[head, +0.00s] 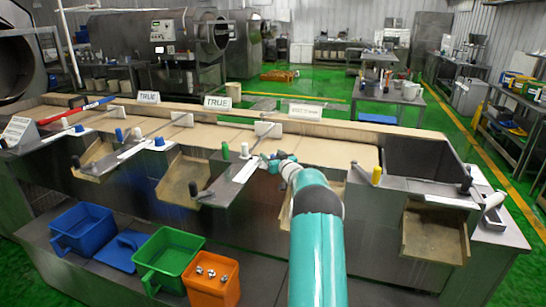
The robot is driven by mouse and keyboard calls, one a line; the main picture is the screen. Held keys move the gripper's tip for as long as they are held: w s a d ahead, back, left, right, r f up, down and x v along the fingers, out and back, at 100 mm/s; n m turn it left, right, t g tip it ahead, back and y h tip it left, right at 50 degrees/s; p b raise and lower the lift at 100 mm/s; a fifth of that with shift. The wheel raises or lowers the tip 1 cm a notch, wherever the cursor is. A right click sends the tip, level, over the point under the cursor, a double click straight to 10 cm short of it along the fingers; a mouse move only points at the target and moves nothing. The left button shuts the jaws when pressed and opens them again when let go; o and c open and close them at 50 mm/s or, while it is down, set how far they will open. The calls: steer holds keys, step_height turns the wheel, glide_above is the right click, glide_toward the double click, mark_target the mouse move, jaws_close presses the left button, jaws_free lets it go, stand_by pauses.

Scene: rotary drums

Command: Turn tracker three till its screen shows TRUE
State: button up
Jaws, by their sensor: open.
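A row of small screens stands along the back ledge of the long bench. The left screen (148,97) and the middle screen (217,102) read TRUE. A third screen (305,111) stands further right; its text is too small to read. I cannot tell which tracker carries which number. My teal arm reaches up from the bottom, and my gripper (268,162) is open near the white strip (246,171) in the bench's middle, below and left of the third screen. A white knob (245,150) and a green knob (225,150) stand left of it. The arm hides the bench behind it.
Blue (82,230), green (168,256) and orange (211,283) bins stand on the lower front shelf. Open metal chutes (182,186) jut from the bench front.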

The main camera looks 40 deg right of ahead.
steer(key=c, duration=1)
steer(key=shift+o, duration=0.2)
steer(key=shift+m+g+h, duration=0.3)
steer(key=shift+m+h, duration=0.1)
steer(key=shift+h, duration=0.2)
steer(key=shift+s+d+f+m+g+h, duration=0.1)
steer(key=shift+m+g+h, duration=0.9)
steer(key=shift+h, duration=0.45)
steer(key=shift+d+m+g+h, duration=0.1)
steer(key=shift+m+g+h, duration=0.7)
steer(key=shift+m+h, duration=0.55)
steer(key=shift+s+d+m+g+h, duration=0.2)
steer(key=shift+m+g+h, duration=0.9)
steer(key=shift+g, duration=0.4)
steer(key=shift+s+d+m+g+h, duration=0.1)
steer(key=shift+s+m+g+h, duration=0.05)
steer(key=shift+m+g+h, duration=1.15)
steer(key=shift+g, duration=0.6)
steer(key=o, duration=1)
steer(key=shift+s, duration=0.1)
steer(key=shift+c, duration=0.2)
